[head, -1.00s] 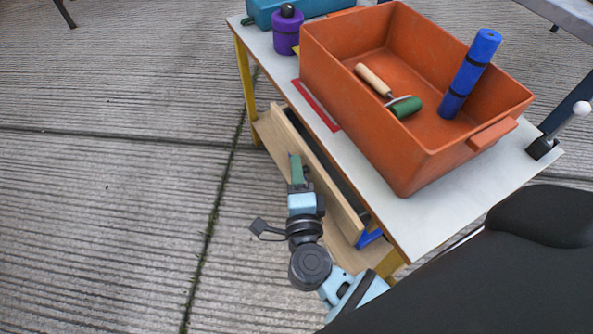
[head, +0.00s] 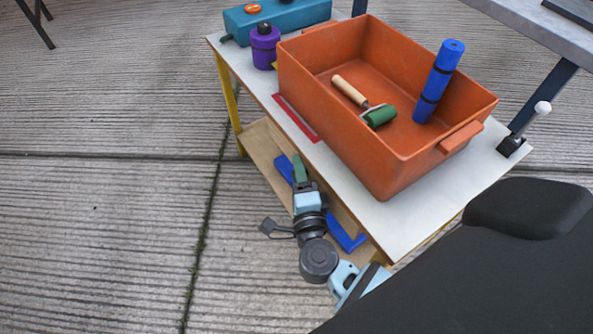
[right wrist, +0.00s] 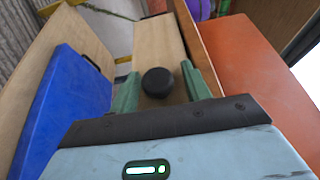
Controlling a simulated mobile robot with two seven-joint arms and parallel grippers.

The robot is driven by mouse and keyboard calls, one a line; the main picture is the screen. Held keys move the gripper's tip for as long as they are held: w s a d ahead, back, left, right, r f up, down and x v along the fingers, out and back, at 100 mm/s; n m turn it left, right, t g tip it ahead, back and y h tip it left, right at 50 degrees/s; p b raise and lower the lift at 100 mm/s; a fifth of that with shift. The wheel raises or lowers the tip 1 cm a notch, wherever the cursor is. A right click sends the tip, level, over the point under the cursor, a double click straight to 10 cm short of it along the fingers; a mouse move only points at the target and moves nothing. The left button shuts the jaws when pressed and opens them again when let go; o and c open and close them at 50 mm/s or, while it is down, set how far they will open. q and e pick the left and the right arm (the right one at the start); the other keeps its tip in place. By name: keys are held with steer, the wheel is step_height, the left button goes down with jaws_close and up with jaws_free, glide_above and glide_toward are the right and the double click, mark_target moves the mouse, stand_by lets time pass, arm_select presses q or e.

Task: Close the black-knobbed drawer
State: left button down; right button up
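The black knob (right wrist: 157,82) shows in the right wrist view on a pale wooden face (right wrist: 158,42), the drawer's front. My right gripper (right wrist: 158,88) has its two green fingers apart, one on each side of the knob, with a small gap visible. In the head view my right gripper (head: 298,168) is beside the table's long side, just below the tabletop. There the drawer's front and knob are hidden by the tabletop and my arm. My left gripper is not in view.
An orange crate (head: 340,150) holding a green roller and a blue roll stands on the table (head: 400,215). A purple bottle (head: 264,48) and teal box (head: 290,14) stand behind it. Blue parts (head: 345,234) and a wooden shelf (head: 262,150) show below. Floor at left is clear.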

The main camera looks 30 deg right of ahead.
steer(key=shift+f, duration=0.15)
steer(key=p+v, duration=0.1)
steer(key=v, duration=0.6)
steer(key=shift+s+a, duration=0.15)
steer(key=shift+s, duration=0.25)
stand_by(0.3)
